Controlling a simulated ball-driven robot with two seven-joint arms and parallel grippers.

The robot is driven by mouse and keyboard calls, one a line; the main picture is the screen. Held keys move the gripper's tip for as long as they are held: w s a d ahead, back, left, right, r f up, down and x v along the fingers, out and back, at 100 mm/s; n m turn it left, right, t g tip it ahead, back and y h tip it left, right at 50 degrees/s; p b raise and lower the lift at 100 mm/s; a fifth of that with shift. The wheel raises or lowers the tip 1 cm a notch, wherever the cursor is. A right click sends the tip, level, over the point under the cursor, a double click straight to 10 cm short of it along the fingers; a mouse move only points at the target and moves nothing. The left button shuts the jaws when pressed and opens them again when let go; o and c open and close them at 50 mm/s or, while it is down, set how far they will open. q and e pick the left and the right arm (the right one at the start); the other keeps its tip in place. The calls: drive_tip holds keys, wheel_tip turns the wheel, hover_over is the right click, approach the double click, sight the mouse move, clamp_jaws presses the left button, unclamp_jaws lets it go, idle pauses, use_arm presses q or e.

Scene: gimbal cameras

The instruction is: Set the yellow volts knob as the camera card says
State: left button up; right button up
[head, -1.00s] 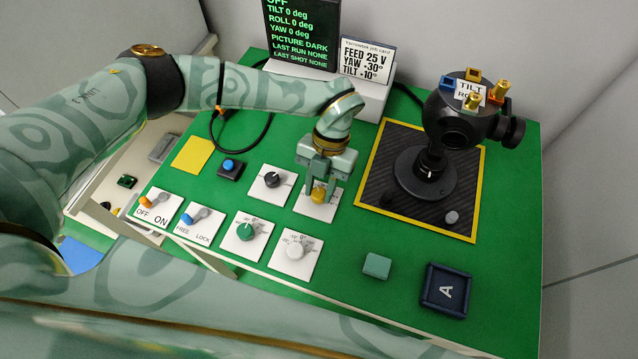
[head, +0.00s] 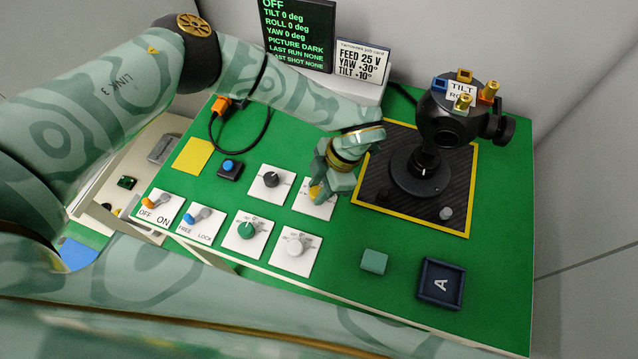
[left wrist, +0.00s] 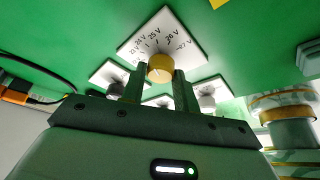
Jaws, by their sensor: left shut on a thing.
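The yellow volts knob (head: 314,191) sits on a white plate (head: 326,210), mostly hidden in the head view by my left gripper (head: 320,188). In the left wrist view, the knob (left wrist: 160,67) is between the two fingers of my left gripper (left wrist: 159,80), which is shut on it. I cannot tell where the knob points. The card (head: 361,63) reads FEED 25 V, YAW +30°, TILT +10°. My right gripper is not in view.
A dark screen (head: 298,33) reads OFF, angles 0 deg, PICTURE DARK. The black gimbal camera (head: 448,125) stands on a yellow-edged mat (head: 385,205) just right of my gripper. Black (head: 271,180), green (head: 246,230) and white (head: 295,246) knobs are close by.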

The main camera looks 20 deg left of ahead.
use_arm(q)
drive_tip(key=shift+m+t, duration=0.3)
drive_tip(key=shift+m, duration=0.4)
drive_tip(key=o, duration=1)
drive_tip(key=shift+c, duration=0.2)
drive_tip(key=p+v, duration=0.2)
drive_tip(key=v, duration=1.4)
drive_tip(key=shift+d, duration=0.25)
drive_tip(key=shift+s, duration=0.1)
